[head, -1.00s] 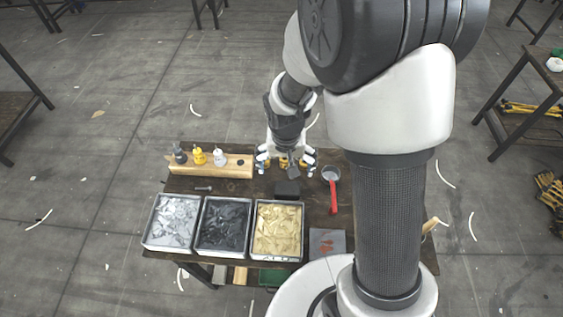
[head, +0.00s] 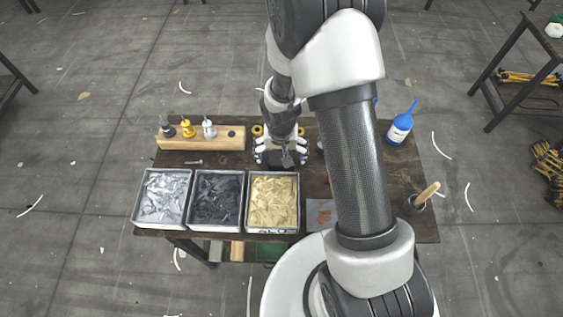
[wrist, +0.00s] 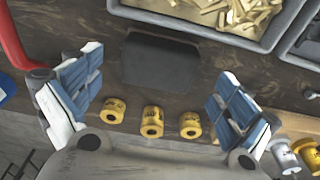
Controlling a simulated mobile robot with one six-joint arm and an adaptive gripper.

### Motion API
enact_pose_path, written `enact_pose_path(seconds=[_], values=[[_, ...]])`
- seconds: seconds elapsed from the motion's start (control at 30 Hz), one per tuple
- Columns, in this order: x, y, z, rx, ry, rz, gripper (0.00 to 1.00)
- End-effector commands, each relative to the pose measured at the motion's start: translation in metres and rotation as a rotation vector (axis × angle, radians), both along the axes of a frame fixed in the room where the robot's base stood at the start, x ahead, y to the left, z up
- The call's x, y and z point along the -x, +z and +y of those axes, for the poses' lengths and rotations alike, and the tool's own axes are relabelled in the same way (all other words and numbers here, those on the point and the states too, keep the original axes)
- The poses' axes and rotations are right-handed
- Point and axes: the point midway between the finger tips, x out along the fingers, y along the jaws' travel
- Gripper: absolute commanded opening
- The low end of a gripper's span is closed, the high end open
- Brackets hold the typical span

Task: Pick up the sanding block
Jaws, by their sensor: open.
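The sanding block (wrist: 160,62) is a dark grey, flat block lying on the brown wooden table. It shows in the upper middle of the wrist view, between the lines of the two fingers and beyond their tips. My gripper (wrist: 155,98) is open and empty, its blue-and-white fingers spread wider than the block. In the head view my gripper (head: 281,158) hangs over the table just behind the tan-filled tray. The block is mostly or wholly hidden there by the gripper. I cannot tell the exact height between the fingers and the block.
Three yellow spools (wrist: 152,121) stand close behind the block. The tray of tan pieces (head: 273,231) lies in front, beside the dark-filled tray (head: 215,229). A red handle (wrist: 12,42) is near the left finger. A wooden bottle rack (head: 180,143) and a blue bottle (head: 400,125) stand at the sides.

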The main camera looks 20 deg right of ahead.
Motion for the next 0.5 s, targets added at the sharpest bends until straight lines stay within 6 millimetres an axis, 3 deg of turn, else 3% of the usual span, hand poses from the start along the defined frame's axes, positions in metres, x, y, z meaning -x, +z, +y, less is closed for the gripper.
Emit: enact_pose_path(seconds=[0.1,0.2,0.4,0.5], values=[[-0.003,-0.023,-0.003,0.001,0.002,0.001,0.97],[-0.004,-0.031,-0.003,0.001,0.0,0.0,0.97],[-0.005,-0.03,-0.003,0.0,0.0,-0.001,0.97],[-0.005,-0.03,-0.003,0.0,0.0,-0.001,0.91]])
